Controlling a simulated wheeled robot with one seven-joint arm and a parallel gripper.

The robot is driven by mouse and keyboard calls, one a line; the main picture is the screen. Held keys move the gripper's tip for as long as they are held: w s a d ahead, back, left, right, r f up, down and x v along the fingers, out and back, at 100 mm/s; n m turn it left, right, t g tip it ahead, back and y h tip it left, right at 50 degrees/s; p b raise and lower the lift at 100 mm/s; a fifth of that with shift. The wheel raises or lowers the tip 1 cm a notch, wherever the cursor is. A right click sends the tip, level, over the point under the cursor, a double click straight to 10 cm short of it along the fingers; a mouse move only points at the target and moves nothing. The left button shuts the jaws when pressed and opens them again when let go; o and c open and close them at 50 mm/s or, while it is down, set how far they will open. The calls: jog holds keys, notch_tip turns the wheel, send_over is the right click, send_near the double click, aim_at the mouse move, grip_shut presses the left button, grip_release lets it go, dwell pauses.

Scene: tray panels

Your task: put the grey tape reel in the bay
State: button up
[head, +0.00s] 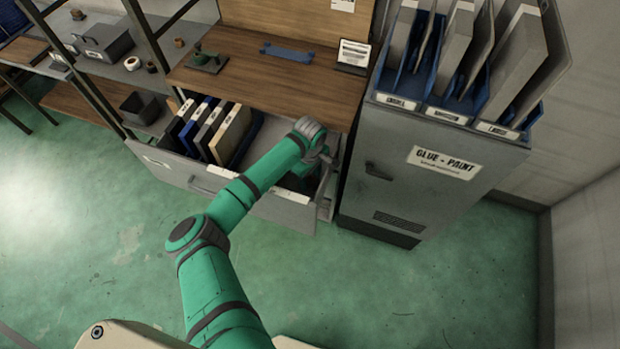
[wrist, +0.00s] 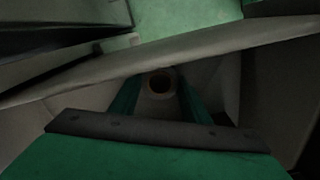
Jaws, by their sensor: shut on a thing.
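The grey tape reel (wrist: 159,96) shows in the wrist view as a dim grey round piece with a dark, yellowish-rimmed hole. My gripper (wrist: 158,103) is shut on it, with one green finger at each side. In the head view my gripper (head: 303,181) is down in the right part of the open drawer (head: 272,208); my arm hides its fingertips and the reel. The right part of the drawer, beside the binders, is the likely bay, but its label cannot be read. I cannot tell whether the reel touches the drawer floor.
Binders (head: 215,132) stand in the drawer's left part. The wooden worktop (head: 275,85) is above and behind the drawer. A grey cabinet (head: 425,185) with upright folders stands close on the right. A shelf at left holds small rolls (head: 133,63). The green floor in front is clear.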

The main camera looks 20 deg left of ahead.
jog(key=shift+f, duration=0.15)
jog(key=o, duration=1.1)
notch_tip(320, 180, up, 12)
jog(key=shift+r, duration=0.2)
